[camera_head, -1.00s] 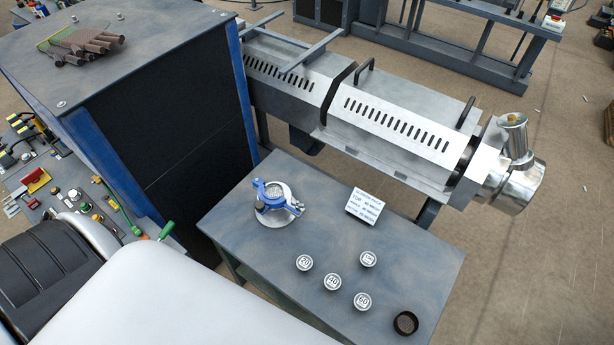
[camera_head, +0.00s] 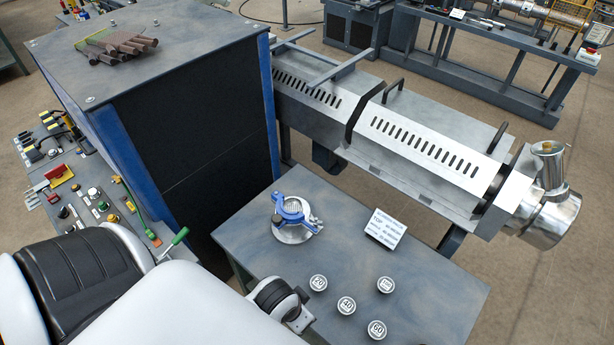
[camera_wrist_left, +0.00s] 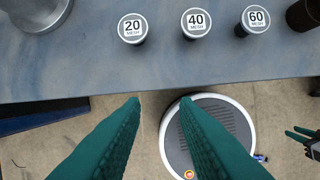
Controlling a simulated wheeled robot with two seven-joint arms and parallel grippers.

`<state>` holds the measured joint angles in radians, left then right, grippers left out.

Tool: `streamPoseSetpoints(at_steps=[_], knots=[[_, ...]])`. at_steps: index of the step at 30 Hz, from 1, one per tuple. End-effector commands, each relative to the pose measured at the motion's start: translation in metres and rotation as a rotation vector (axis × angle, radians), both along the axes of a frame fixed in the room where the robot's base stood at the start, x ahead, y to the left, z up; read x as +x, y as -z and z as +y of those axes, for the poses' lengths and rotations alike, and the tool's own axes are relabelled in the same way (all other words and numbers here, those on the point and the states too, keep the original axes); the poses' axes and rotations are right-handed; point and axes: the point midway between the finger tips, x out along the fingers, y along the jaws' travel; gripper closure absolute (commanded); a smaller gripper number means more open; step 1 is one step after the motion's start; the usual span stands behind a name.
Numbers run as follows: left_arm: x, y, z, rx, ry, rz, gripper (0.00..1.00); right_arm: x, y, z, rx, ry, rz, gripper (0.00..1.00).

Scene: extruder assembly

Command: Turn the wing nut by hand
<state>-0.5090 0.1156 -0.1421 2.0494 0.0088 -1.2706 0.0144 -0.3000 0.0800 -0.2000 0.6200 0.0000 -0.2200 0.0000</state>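A blue clamp-like fixture (camera_head: 292,208) with a round mesh-like centre stands on a silver round base at the table's left part. A small dark part sits at its side; I cannot make out which piece is the wing nut. The silver base also shows at the top left of the left wrist view (camera_wrist_left: 38,12). My left gripper (camera_wrist_left: 161,102) has two teal fingers apart with nothing between them, off the table's front edge and away from the fixture. My right gripper (camera_wrist_left: 292,136) shows small at the right edge of the left wrist view, its fingers apart and empty.
Lidded round pieces marked 20 (camera_head: 318,283), 40 (camera_head: 346,305), 60 (camera_head: 376,330) and another (camera_head: 385,285) stand on the table (camera_head: 440,290). A white sign (camera_head: 386,228) stands behind them. The extruder barrel (camera_head: 430,140) runs behind the table; a dark cabinet (camera_head: 200,160) is left.

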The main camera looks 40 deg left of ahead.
Motion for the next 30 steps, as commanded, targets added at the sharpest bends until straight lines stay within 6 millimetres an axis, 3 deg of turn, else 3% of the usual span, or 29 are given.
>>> streamPoseSetpoints(at_steps=[7,9,14,22,26,30], knots=[[0.012,-0.055,-0.009,-0.063,-0.049,-0.029,0.72,0.0,0.011,0.0,0.0,0.0,0.0,0.72],[0.018,-0.062,-0.015,-0.106,-0.082,-0.019,0.72,0.0,0.012,0.0,0.0,0.0,0.0,0.72],[0.035,-0.062,-0.027,-0.189,-0.166,0.02,0.72,0.0,0.013,0.0,0.0,0.0,0.0,0.72],[0.074,-0.044,-0.032,-0.303,-0.387,0.14,0.72,0.0,0.014,0.0,0.0,0.0,0.0,0.72],[0.107,-0.031,-0.016,-0.342,-0.606,0.231,0.72,0.0,0.014,0.0,0.0,0.0,0.0,0.72],[0.158,-0.027,0.032,-0.371,-1.017,0.337,0.72,0.0,0.014,0.0,0.0,0.0,0.0,0.72]])
